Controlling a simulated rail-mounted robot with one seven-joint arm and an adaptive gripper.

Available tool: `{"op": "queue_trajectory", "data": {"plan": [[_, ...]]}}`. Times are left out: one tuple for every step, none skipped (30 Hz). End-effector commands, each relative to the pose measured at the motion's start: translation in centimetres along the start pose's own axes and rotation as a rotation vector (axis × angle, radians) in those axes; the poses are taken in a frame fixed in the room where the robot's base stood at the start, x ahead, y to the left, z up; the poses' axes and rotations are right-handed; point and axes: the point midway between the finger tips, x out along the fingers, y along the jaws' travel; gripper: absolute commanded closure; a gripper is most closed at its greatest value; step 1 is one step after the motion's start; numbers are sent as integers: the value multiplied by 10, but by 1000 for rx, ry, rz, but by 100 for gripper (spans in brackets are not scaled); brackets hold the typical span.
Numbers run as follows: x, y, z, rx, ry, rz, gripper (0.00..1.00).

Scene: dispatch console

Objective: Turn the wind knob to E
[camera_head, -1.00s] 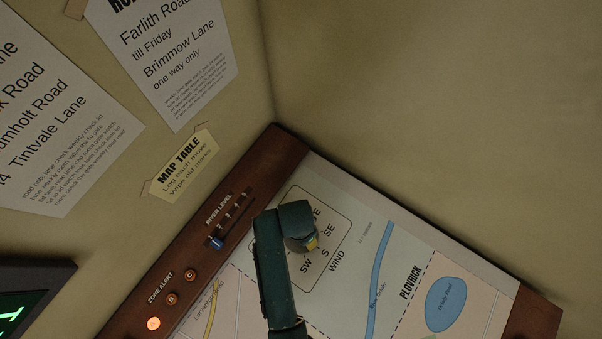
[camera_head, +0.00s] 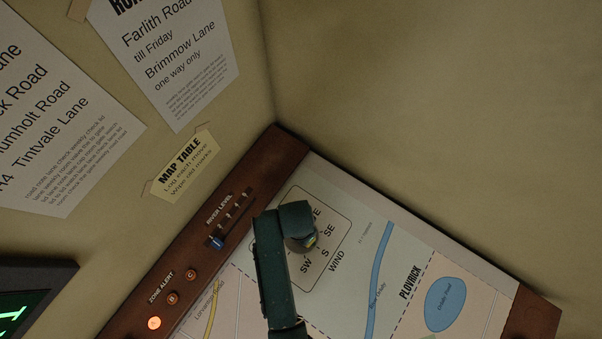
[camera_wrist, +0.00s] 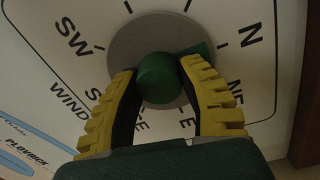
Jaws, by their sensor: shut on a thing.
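The wind knob (camera_wrist: 157,78) is round and green on a grey disc (camera_wrist: 128,42) in the wrist view. Letters N, NE, E, SE, S and SW ring it. A green part of the knob reaches out to the upper right, roughly toward N. The right finger partly hides it. My gripper (camera_wrist: 160,84) has its yellow ribbed fingers shut on the knob, one on each side. In the head view my gripper (camera_head: 311,241) is over the wind dial (camera_head: 335,228), and hides the knob and some letters.
The river level slider (camera_head: 217,243) and the zone alert buttons (camera_head: 172,298) sit on the brown wooden edge left of the dial. The map (camera_head: 410,250) spreads out to the right. Walls (camera_head: 400,90) with paper notices stand behind.

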Motion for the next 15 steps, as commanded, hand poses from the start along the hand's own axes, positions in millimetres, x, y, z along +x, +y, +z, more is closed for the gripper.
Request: {"op": "queue_trajectory", "data": {"plan": [[-1,0,0,-17,1,1,96],[-1,0,0,-29,1,1,96],[-2,0,0,-49,1,2,96],[-2,0,0,-64,2,2,96],[-2,0,0,-83,4,1,96],[-3,0,0,-109,5,1,96],[-3,0,1,-130,5,2,96],[-3,0,1,-153,6,3,96],[-3,0,1,-186,8,2,96],[-3,0,1,-212,9,2,96],[-3,1,1,-238,9,3,96],[-3,0,1,-275,12,2,96],[-3,0,1,-302,13,2,96],[-3,0,1,-331,14,2,96],[-3,0,1,-369,16,2,96]]}}
